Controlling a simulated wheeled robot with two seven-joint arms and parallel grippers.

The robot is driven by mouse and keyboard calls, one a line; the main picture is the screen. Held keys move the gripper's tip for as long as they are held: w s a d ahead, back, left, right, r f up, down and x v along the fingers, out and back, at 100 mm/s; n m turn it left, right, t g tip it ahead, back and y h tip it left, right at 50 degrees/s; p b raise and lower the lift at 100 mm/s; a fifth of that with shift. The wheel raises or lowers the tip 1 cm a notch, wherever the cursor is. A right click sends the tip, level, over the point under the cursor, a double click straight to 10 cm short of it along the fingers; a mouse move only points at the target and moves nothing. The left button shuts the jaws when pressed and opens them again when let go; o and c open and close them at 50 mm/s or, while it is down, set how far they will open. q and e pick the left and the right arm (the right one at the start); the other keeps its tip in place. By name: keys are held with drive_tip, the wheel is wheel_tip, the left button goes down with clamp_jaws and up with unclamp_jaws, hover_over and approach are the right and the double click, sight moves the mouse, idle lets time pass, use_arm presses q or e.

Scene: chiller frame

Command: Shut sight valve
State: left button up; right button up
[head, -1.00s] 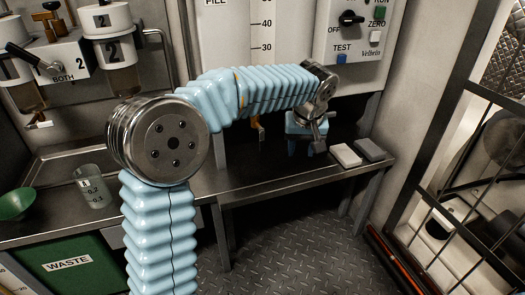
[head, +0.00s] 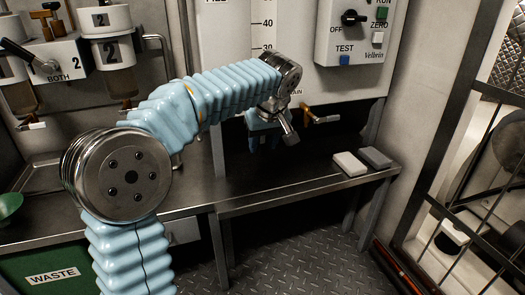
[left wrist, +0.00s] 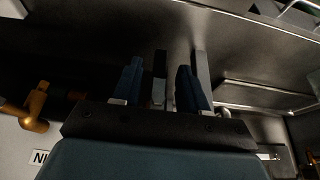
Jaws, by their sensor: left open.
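A brass valve (head: 320,117) with a lever sticks out of the back wall, right of my left gripper, above the bench; a label ending in "AIN" is partly visible above it. My left gripper (head: 264,142) hangs fingers down below the scale panel, close to the wall, open. It hides the wall behind it, so no separate sight valve is clear there. My right gripper is not in view.
A white scale panel (head: 225,35) and a control box (head: 355,30) are on the back wall. A lever valve (head: 40,62) marked BOTH is at upper left. A barred frame (head: 465,190) stands at right.

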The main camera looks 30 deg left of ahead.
use_arm(q)
drive_tip(key=shift+w+a+f, duration=0.15)
drive_tip(key=shift+a+f, duration=0.05)
drive_tip(key=shift+f, duration=0.5)
clamp_jaws()
drive_tip(key=shift+r+g+y+p, duration=0.25)
drive_tip(key=shift+g+y+p, duration=0.05)
drive_tip(key=shift+p, duration=0.45)
drive_tip(key=shift+s+a+r+m+g+y+p, duration=0.4)
drive_tip(key=shift+m+g+y+p, duration=0.45)
drive_tip(key=shift+g+y+p, duration=1.6)
drive_tip(key=shift+s+a+r+m+g+y+p, duration=0.4)
drive_tip(key=shift+m+g+y+p, duration=1)
drive_tip(key=shift+p, duration=2.1)
drive_tip(key=shift+s+a+r+m+g+y+p, duration=0.2)
drive_tip(key=shift+r+g+y+p, duration=0.35)
drive_tip(key=shift+g+y+p, duration=1.6)
drive_tip(key=shift+t+y+p, duration=0.4)
drive_tip(key=shift+t+p, duration=0.1)
drive_tip(key=shift+p, duration=0.3)
